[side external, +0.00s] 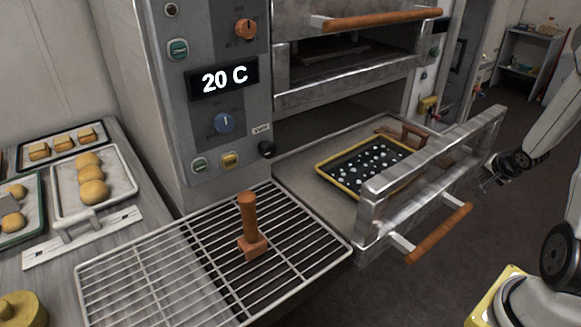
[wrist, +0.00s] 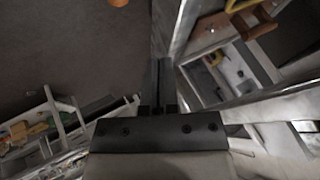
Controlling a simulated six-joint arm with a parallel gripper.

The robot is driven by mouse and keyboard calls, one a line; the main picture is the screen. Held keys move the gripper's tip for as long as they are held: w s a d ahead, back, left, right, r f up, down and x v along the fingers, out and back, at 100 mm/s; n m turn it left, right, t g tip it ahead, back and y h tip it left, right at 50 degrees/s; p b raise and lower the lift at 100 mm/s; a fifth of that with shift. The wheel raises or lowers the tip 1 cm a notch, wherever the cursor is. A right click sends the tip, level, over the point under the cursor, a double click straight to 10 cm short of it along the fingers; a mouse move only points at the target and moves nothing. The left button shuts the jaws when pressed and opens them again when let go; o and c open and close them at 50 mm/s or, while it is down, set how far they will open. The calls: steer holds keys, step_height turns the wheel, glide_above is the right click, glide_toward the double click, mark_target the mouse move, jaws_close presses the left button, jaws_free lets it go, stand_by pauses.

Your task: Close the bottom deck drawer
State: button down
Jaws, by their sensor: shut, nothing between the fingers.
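The bottom deck drawer (side external: 300,165) is pulled out of the oven. Its metal front (side external: 430,165) carries a wooden bar handle (side external: 440,233). In the drawer lies a black, yellow-rimmed tray (side external: 333,183) with white dots, with a wooden-handled item (side external: 402,133) behind it. My gripper (side external: 486,180) is just right of the far end of the drawer front, outside the drawer; I cannot tell if it touches. In the wrist view its fingers (wrist: 163,88) are together and empty, beside a metal panel edge.
A wire rack (side external: 180,265) with a wooden-handled tool (side external: 250,225) stands left of the drawer. Trays of pastries (side external: 112,190) lie on the left counter. The upper deck (side external: 350,75) has a wooden handle (side external: 385,18). Dark floor is open at the right.

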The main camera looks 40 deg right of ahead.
mark_target(374, 137)
steer(key=x, duration=0.3)
steer(key=shift+w+d+f, duration=0.1)
steer(key=shift+f, duration=0.05)
steer(key=shift+w+d+f, duration=0.1)
steer(key=shift+w+f, duration=0.15)
steer(key=shift+w, duration=1.85)
steer(key=shift+w+r, duration=0.1)
steer(key=w, duration=3.2)
steer(key=shift+w, duration=0.3)
steer(key=shift+s, duration=0.2)
